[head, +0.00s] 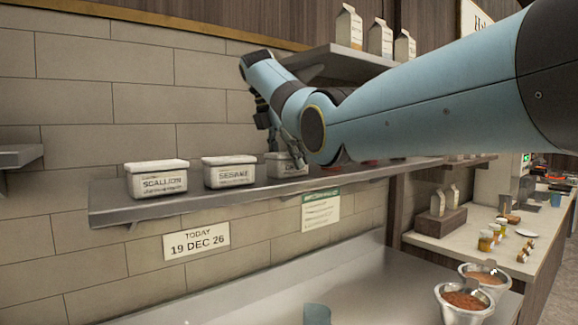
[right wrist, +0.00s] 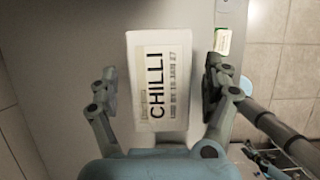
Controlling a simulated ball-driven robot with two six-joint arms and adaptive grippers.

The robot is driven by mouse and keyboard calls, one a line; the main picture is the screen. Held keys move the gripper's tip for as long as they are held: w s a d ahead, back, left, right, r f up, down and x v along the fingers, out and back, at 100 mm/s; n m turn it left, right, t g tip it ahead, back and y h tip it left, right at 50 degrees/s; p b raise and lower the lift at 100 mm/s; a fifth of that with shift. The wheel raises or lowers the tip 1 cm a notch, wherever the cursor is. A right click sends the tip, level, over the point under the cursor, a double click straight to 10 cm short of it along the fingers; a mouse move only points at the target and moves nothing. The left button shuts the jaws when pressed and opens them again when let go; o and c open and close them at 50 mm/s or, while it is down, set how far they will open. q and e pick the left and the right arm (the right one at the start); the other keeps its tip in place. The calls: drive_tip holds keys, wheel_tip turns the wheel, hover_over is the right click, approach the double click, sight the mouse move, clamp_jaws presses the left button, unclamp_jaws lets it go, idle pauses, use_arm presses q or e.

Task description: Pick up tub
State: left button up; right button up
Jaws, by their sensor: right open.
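A white tub (right wrist: 160,80) labelled CHILLI lies between the two fingers of my right gripper (right wrist: 158,88) in the right wrist view. The fingers are open, with a gap on each side of the tub. In the head view my right gripper (head: 281,145) points down at a white lidded tub (head: 285,170) on the wall shelf, partly hidden by my arm. A SCALLION tub (head: 157,181) and a SESAME tub (head: 229,173) stand to its left. My left gripper is not in view.
The grey wall shelf (head: 115,212) carries the tubs; red items show partly behind my arm. An upper shelf (head: 330,58) with cartons is close above. Below are a steel counter (head: 350,265) and metal bowls of sauce (head: 464,303). A date sign (head: 196,242) reads 19 DEC 26.

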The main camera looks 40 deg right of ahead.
drive_tip(key=shift+a, duration=0.25)
drive_tip(key=shift+d+f, duration=0.2)
drive_tip(key=shift+d, duration=0.05)
drive_tip(key=shift+a, duration=0.15)
drive_tip(key=c, duration=1.4)
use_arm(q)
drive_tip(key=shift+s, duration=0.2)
use_arm(e)
drive_tip(key=shift+c, duration=0.6)
